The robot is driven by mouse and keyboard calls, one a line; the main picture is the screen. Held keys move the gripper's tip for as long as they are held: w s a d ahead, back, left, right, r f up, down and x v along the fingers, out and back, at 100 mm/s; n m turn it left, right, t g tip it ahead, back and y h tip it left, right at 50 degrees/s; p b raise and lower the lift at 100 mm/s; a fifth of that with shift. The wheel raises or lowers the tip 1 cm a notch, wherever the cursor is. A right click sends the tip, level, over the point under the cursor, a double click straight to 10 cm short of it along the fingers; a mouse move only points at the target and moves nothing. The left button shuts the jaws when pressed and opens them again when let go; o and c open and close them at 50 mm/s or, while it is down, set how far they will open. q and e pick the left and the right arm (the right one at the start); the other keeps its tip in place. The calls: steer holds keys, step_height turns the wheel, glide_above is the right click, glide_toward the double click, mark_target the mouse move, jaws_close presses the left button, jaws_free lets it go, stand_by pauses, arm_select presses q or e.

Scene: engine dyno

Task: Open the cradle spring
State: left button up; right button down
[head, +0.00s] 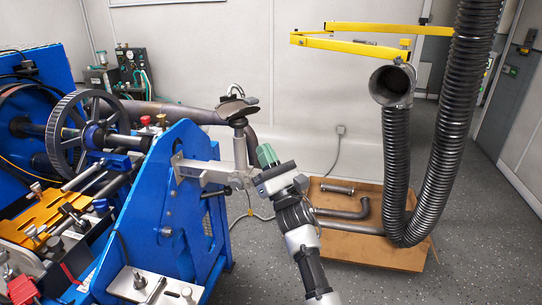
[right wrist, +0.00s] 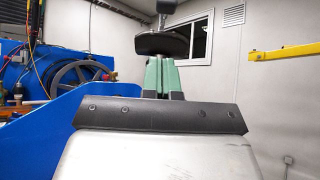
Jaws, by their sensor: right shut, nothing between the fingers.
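A dark cradle (head: 238,107) sits on top of a grey post (head: 240,145), held by a steel bracket (head: 200,172) on the blue stand. A thin curved loop (head: 235,89) rises above it; I cannot tell whether this is the cradle spring. My right gripper (head: 266,155) has green fingers that are shut and empty, below and right of the cradle in the head view. In the right wrist view the shut fingers (right wrist: 163,78) point at the dark cradle (right wrist: 160,43), just beyond their tips. Whether they touch it is unclear. My left gripper is not in view.
The blue stand (head: 185,145) and dyno with a dark spoked wheel (head: 88,130) fill the left. A wooden board (head: 340,237) with pipes lies on the floor. A ribbed exhaust hose (head: 396,165) hangs at right under a yellow arm (head: 350,47).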

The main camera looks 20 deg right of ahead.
steer(key=w+a+r+p, duration=0.1)
steer(key=w+r+p, duration=0.2)
steer(key=r, duration=0.4)
steer(key=shift+w+r, duration=0.35)
steer(key=shift+w, duration=0.05)
